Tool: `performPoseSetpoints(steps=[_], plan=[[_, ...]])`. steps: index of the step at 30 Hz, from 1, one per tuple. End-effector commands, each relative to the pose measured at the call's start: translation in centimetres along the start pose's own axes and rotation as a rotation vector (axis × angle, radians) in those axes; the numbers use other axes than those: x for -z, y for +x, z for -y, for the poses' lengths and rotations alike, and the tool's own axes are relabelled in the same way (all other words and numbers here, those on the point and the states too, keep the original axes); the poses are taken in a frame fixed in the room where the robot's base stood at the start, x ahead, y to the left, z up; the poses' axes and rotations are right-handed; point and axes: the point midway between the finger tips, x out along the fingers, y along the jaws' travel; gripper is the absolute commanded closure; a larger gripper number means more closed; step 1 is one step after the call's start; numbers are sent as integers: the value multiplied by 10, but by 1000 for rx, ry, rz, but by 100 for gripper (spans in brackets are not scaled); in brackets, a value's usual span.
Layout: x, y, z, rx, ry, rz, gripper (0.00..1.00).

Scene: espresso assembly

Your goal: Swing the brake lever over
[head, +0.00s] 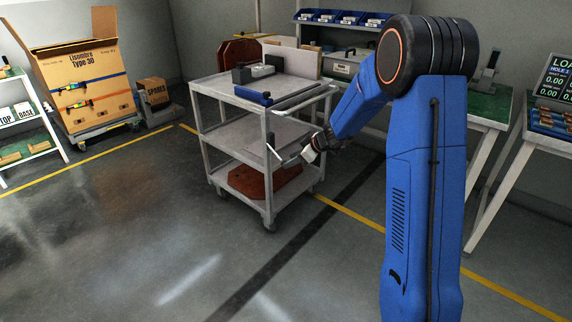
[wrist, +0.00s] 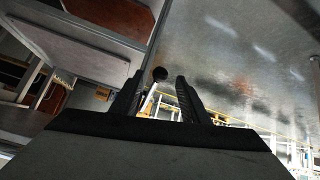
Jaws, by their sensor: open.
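The brake lever is a thin pale rod with a round dark knob (wrist: 160,74). In the wrist view the knob lies between the tips of my two dark fingers, with the rod running down between them. My gripper (wrist: 157,88) is open, with a gap on both sides of the rod. In the head view my gripper (head: 304,156) is at the near right corner of the grey cart (head: 232,133), beside its middle shelf. A thin lever (head: 273,152) shows just left of the gripper there. Contact cannot be told.
A green-topped bench (head: 488,108) stands right, behind my arm. The floor left of the cart is clear.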

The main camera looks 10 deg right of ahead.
Motion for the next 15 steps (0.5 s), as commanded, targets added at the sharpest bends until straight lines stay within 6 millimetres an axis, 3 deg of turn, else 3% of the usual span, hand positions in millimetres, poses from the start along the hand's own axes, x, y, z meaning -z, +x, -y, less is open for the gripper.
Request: performPoseSetpoints(steps=[9,15], plan=[[0,-65,-1,-2,1,-1,59],[0,-95,0,-1,0,-1,59]])
